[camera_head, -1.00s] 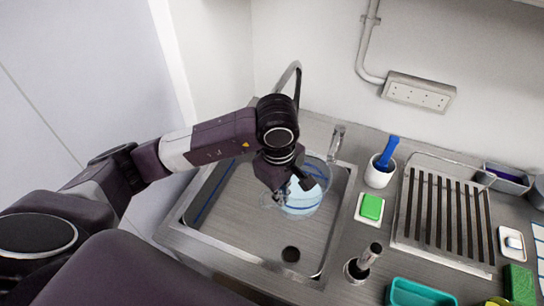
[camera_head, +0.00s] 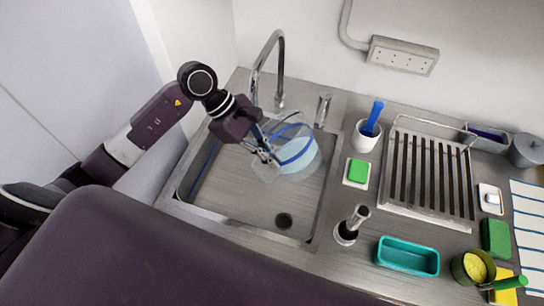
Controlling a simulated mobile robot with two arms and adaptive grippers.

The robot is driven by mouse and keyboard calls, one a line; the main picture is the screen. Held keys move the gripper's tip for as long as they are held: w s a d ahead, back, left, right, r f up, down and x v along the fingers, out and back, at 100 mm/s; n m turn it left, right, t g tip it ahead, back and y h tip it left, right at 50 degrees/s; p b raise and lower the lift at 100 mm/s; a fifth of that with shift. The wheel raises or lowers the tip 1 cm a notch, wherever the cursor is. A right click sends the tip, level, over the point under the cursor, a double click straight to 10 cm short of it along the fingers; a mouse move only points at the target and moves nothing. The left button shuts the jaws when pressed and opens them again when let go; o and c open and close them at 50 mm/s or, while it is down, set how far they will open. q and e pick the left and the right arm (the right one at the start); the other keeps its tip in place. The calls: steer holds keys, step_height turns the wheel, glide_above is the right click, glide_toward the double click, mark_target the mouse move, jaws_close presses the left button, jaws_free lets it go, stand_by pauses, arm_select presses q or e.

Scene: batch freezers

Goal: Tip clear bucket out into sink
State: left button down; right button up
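The clear bucket (camera_head: 303,135), see-through with a blue band, is tilted on its side over the right part of the steel sink (camera_head: 235,190). My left gripper (camera_head: 266,154) comes in from the left and is shut on the bucket's wall near its rim. A pale bluish patch shows in or through the bucket; I cannot tell whether it is liquid. The sink floor looks bare, with a dark drain (camera_head: 284,220) near the front. My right gripper is not in view.
The tall faucet (camera_head: 279,60) stands behind the sink, close to the gripper. Right of the sink are a white cup with a blue handle (camera_head: 365,136), a green sponge (camera_head: 357,172), a drying rack (camera_head: 430,178) and a teal tray (camera_head: 407,256).

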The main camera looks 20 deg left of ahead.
arm_select(q)
steer(key=shift+a+f+h, duration=0.1)
steer(key=shift+f+h, duration=0.05)
steer(key=shift+h, duration=0.45)
steer(key=shift+a+f+h, duration=0.1)
steer(key=shift+f+h, duration=0.05)
steer(key=shift+h, duration=0.45)
steer(key=shift+a+f+h, duration=0.25)
steer(key=shift+h, duration=0.85)
steer(key=shift+w+a+f+h, duration=0.1)
steer(key=shift+a+f+h, duration=0.2)
steer(key=shift+f+h, duration=0.25)
steer(key=shift+w+a+f+n+g+h+b, duration=0.15)
steer(key=shift+a+f+h+b, duration=0.55)
steer(key=shift+h+b, duration=1.25)
steer(key=shift+s+a+f+n+g+h+b, duration=0.15)
steer(key=shift+a+f+h+b, duration=0.55)
steer(key=shift+b, duration=2.4)
steer(key=shift+w+a+f+n+h+b, duration=0.3)
steer(key=shift+a+h+b, duration=0.95)
steer(key=shift+b, duration=1.25)
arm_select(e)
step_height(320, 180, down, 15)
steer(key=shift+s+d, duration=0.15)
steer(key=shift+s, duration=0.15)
arm_select(q)
steer(key=shift+s+d+h, duration=0.15)
steer(key=shift+d+h, duration=0.1)
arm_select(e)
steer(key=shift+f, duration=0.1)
